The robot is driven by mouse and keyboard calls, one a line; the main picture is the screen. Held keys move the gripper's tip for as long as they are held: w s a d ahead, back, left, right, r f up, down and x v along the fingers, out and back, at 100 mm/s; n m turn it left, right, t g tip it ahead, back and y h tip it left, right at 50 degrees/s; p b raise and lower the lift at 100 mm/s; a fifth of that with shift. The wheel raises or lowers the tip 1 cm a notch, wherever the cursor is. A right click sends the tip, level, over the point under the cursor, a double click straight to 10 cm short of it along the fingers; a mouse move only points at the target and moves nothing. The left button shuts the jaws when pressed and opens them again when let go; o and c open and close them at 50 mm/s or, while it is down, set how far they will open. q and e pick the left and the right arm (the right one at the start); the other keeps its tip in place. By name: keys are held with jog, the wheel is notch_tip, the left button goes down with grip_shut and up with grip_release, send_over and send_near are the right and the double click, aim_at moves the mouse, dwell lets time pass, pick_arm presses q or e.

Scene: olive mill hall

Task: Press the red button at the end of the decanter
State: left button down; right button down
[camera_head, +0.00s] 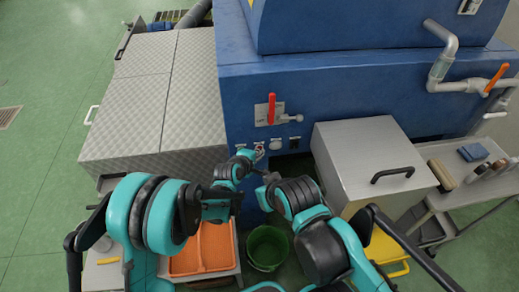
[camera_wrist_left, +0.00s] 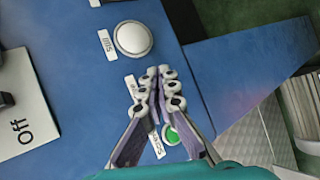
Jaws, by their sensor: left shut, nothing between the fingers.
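The decanter (camera_head: 330,95) is the large blue machine at the top of the head view. My left gripper (camera_head: 258,152) is shut and empty, close to its front face below the red lever. In the left wrist view its fingertips (camera_wrist_left: 160,73) lie between a white button (camera_wrist_left: 132,38) and a green button (camera_wrist_left: 171,135). A small label (camera_wrist_left: 131,88) shows beside the fingers, and the panel behind them is hidden. I see no red button. I cannot tell whether the fingertips touch the panel. My right gripper (camera_head: 264,176) is low beside the left one; its fingers are unclear.
A red lever (camera_head: 271,108) sits on a plate above the buttons. A grey metal box with a handle (camera_head: 365,145) stands at the right, and a ribbed metal cover (camera_head: 150,100) at the left. An orange crate (camera_head: 212,248) and a green bucket (camera_head: 267,247) are below.

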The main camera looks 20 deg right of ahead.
dwell(0.5)
pick_arm(q)
jog(key=shift+s+a, duration=0.2)
jog(key=shift+s, duration=0.45)
jog(key=shift+s, duration=0.1)
jog(key=s, duration=0.2)
jog(key=s+a, duration=0.1)
jog(key=s, duration=0.1)
jog(key=shift+s+a, duration=0.15)
jog(key=shift+s, duration=0.2)
dwell(0.6)
